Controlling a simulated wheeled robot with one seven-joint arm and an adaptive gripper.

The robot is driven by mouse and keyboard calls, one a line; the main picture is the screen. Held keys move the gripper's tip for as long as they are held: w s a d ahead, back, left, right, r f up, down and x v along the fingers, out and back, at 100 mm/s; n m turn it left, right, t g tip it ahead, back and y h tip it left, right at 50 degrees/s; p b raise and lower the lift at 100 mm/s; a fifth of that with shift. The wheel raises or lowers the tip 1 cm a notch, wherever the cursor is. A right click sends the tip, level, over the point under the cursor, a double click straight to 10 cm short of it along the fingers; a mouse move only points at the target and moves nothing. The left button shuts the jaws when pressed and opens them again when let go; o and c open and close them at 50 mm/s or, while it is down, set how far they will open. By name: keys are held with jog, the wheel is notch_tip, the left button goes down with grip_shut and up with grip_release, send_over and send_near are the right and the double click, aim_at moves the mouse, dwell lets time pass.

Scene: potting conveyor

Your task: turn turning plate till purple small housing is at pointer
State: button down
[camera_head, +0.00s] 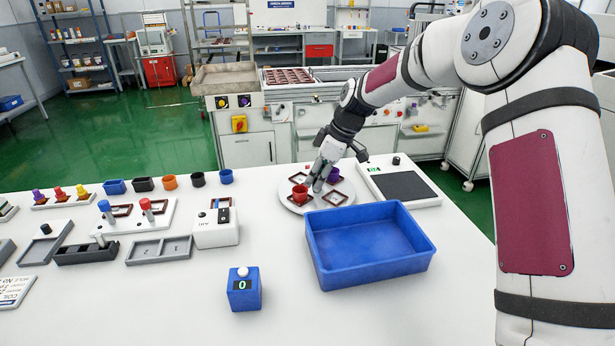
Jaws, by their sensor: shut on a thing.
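The turning plate (286,187) is a round white disc on the table behind the blue tray. It carries several brown square frames. A red small housing (299,194) stands at its front left. A purple small housing (333,176) stands at its back right, partly behind my gripper. My gripper (318,184) reaches down from the back right between the two housings. It is shut on what looks like a grey post on the plate, mostly hidden by the fingers. I cannot make out the pointer.
A blue tray (368,275) stands close in front of the plate. A white device with a dark pad (405,186) is right of it. A white box (215,232) stands to the left. A blue counter (244,290) reading 0 is in front. Several coloured cups line the back left.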

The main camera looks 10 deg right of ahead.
jog(key=shift+n+g+b, duration=0.55)
jog(key=shift+n+g, duration=0.45)
jog(key=shift+n, duration=1.7)
jog(key=shift+n+g+b, duration=0.8)
jog(key=shift+n+g, duration=0.1)
jog(key=shift+n, duration=2)
jog(key=c, duration=1.7)
grip_release()
jog(key=v, duration=1.2)
jog(key=shift+w+a, duration=0.15)
jog(key=shift+w, duration=0.05)
